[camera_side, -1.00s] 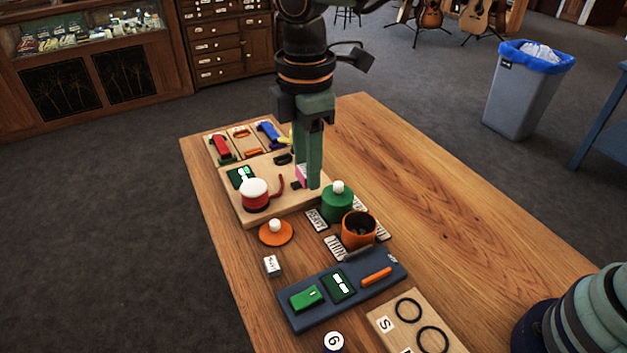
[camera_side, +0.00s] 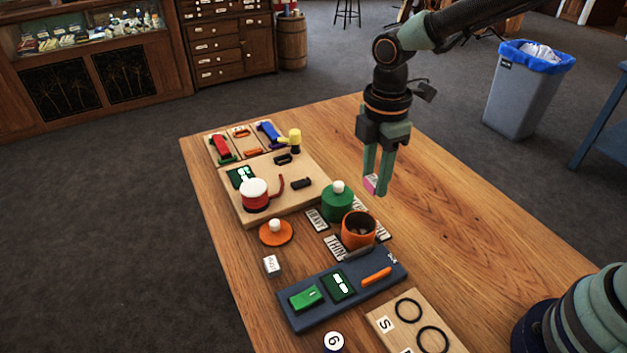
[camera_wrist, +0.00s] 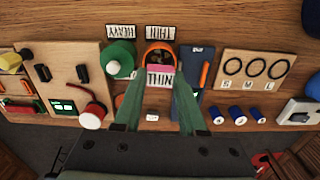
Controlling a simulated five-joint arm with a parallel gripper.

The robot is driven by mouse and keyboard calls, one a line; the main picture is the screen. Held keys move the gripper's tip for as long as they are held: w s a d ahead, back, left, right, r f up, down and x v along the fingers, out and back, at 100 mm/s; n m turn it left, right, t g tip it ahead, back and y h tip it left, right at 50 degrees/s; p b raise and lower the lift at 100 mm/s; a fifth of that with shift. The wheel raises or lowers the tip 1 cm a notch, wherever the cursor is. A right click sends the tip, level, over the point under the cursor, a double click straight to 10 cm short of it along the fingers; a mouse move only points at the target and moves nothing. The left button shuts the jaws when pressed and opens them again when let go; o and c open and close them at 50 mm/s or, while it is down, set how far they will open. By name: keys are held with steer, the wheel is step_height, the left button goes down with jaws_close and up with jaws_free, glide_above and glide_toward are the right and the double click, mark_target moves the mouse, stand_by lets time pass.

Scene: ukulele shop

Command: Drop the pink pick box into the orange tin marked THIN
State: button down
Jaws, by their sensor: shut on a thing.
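My gripper (camera_side: 376,186) is shut on the pink pick box (camera_side: 370,184), held in the air behind and to the right of the tins. In the wrist view, the box (camera_wrist: 160,76) sits between the fingertips with a face reading THIN, covering the near part of the orange tin (camera_wrist: 159,52). In the side view the orange tin (camera_side: 358,232) stands open and upright on the table, with dark contents inside. A THIN label (camera_side: 335,247) lies beside it. The box is apart from the tin.
A green tin (camera_side: 338,205) with a white-knobbed lid stands close beside the orange tin, near a HEAVY label (camera_side: 316,219). An orange lid (camera_side: 275,233) lies to the left. A blue tray (camera_side: 318,312) lies in front.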

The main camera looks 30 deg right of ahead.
mark_target(374, 180)
steer(key=shift+f, duration=1.5)
steer(key=shift+c, duration=2)
jaws_free()
step_height(374, 180, up, 12)
steer(key=s+d+r+m+t, duration=0.1)
steer(key=s+d+m+t, duration=0.1)
steer(key=s+d+m, duration=0.2)
steer(key=s+d+r+m+t, duration=0.1)
steer(key=s+d+m+t, duration=0.2)
steer(key=d+m, duration=0.6)
steer(key=s+m, duration=0.1)
steer(key=m, duration=0.3)
steer(key=shift+s+d+r+t, duration=0.25)
steer(key=shift+d+r+t, duration=0.05)
steer(key=shift+r, duration=0.05)
